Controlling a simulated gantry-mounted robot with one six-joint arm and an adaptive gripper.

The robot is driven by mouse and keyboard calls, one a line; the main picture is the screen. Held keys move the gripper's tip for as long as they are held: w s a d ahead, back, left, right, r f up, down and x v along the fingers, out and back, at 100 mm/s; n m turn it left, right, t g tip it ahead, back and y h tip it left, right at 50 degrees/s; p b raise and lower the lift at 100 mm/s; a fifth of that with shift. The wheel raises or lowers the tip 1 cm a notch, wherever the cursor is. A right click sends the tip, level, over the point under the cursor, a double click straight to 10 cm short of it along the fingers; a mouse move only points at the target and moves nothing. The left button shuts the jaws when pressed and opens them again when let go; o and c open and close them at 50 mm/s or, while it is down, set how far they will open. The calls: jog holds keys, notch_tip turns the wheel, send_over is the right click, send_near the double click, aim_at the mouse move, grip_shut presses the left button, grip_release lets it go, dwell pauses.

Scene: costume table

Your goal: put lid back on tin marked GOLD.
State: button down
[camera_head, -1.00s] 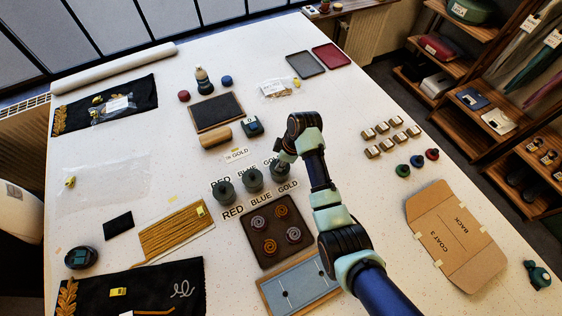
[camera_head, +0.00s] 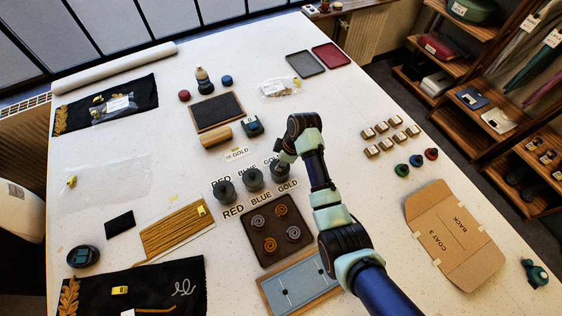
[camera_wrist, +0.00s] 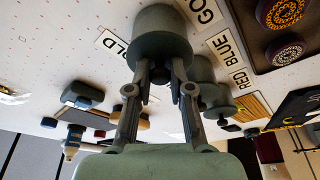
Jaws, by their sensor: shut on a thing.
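The GOLD tin (camera_head: 279,173) is a dark grey-green cylinder at the right end of a row of three, behind the GOLD label (camera_head: 288,187). The BLUE tin (camera_head: 252,178) and RED tin (camera_head: 224,191) stand to its left, each with a knob on top. My gripper (camera_wrist: 160,73) comes down over the GOLD tin, with its two fingers shut on the small dark knob of a lid. In the wrist view the lid and tin (camera_wrist: 160,30) look like one cylinder beyond the fingertips. The seam is hidden, so I cannot tell how the lid sits.
A brown tray (camera_head: 259,259) with several coiled rosettes lies in front of the tins. A blue board (camera_head: 290,292) lies nearer, beside my arm. Several small blocks (camera_head: 381,128) and a cardboard template (camera_head: 455,237) are to the right. The table behind the GOLD tin is partly clear.

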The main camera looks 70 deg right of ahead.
jog(key=shift+c, duration=2.4)
grip_release()
notch_tip(320, 180, up, 7)
jog(key=p, duration=0.7)
jog(key=shift+r, duration=0.1)
grip_shut()
